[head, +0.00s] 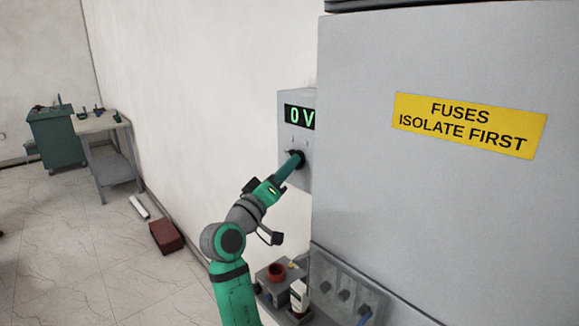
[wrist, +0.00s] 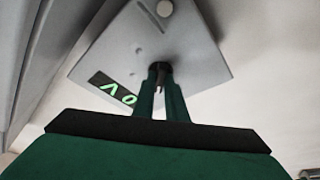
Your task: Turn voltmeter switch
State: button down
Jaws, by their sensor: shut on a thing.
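My gripper (head: 298,158) reaches up to the front of the box below the display. In the wrist view, my gripper's green fingers (wrist: 160,92) are closed around a dark switch knob (wrist: 160,70) on the box face. The fingers hide most of the knob, so I cannot tell its exact angle. The voltmeter box (wrist: 190,45) appears turned in the wrist view, with the lit display (wrist: 113,92) at the left of the fingers.
A large grey cabinet with a yellow "FUSES ISOLATE FIRST" sign (head: 468,124) stands close on the right. A workbench (head: 100,124) and brown box (head: 166,236) stand at the left; open floor lies there.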

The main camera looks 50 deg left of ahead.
jog(key=shift+a+f+m+t+h, duration=0.15)
jog(key=shift+m+t+h, duration=0.3)
jog(key=shift+m, duration=0.95)
jog(key=shift+h, duration=0.25)
jog(key=c, duration=1.8)
grip_release()
jog(key=v, duration=1.1)
